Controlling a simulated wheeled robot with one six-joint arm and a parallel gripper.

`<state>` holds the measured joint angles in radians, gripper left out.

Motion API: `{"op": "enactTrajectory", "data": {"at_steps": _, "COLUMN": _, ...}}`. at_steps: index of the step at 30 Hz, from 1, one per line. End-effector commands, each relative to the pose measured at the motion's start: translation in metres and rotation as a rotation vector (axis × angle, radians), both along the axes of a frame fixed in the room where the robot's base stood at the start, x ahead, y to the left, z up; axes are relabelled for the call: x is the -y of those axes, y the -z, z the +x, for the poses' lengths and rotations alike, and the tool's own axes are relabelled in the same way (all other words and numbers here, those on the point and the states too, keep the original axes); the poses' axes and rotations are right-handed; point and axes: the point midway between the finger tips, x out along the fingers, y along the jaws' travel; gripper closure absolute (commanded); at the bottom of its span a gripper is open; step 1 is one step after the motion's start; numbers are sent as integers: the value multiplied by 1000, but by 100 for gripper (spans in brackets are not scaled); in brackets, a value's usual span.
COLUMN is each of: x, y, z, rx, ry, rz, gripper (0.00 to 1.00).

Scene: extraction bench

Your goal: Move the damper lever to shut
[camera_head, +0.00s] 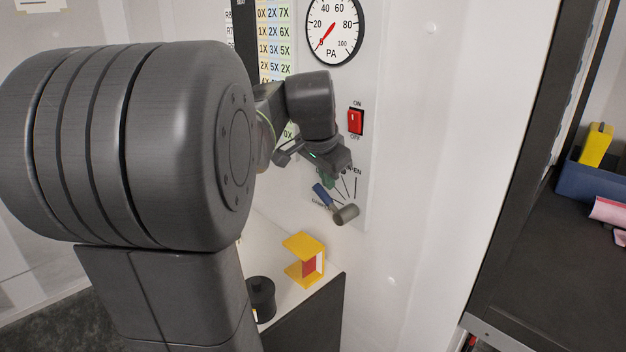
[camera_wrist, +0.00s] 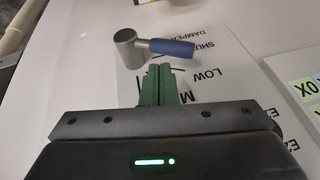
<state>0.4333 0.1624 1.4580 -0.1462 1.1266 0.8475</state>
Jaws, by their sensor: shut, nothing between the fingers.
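The damper lever has a blue grip (camera_head: 322,195) and a grey round hub (camera_head: 346,214) on the wall panel. In the wrist view its blue grip (camera_wrist: 172,47) points right from the hub (camera_wrist: 128,48), its end beside the printed SHUT label (camera_wrist: 208,48). The LOW label (camera_wrist: 205,74) is just below. My gripper (camera_head: 329,178) is shut and empty, with green fingers. In the wrist view its fingertips (camera_wrist: 158,68) are just below the grip, on the LOW side. I cannot tell whether they touch it. The OPEN label is partly hidden by my gripper in the head view.
Above the lever are a red switch (camera_head: 356,122) and a round pressure gauge (camera_head: 334,28). A yellow block-like object (camera_head: 303,258) and a black round container (camera_head: 262,298) stand on the white bench below. A dark shelf (camera_head: 550,235) with a blue bin is at right.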

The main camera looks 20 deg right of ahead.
Motion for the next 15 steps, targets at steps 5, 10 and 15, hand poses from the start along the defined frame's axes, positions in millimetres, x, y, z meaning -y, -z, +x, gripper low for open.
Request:
{"op": "enactTrajectory", "data": {"at_steps": 5, "x": -1, "y": 14, "z": 10, "rx": -1, "ry": -1, "rz": -1, "gripper": 100}}
{"op": "enactTrajectory", "data": {"at_steps": 10, "x": -1, "y": 18, "z": 12, "rx": 0, "ry": -1, "rz": -1, "gripper": 100}}
{"op": "enactTrajectory", "data": {"at_steps": 15, "x": -1, "y": 18, "z": 12, "rx": 0, "ry": 0, "rz": -1, "gripper": 100}}
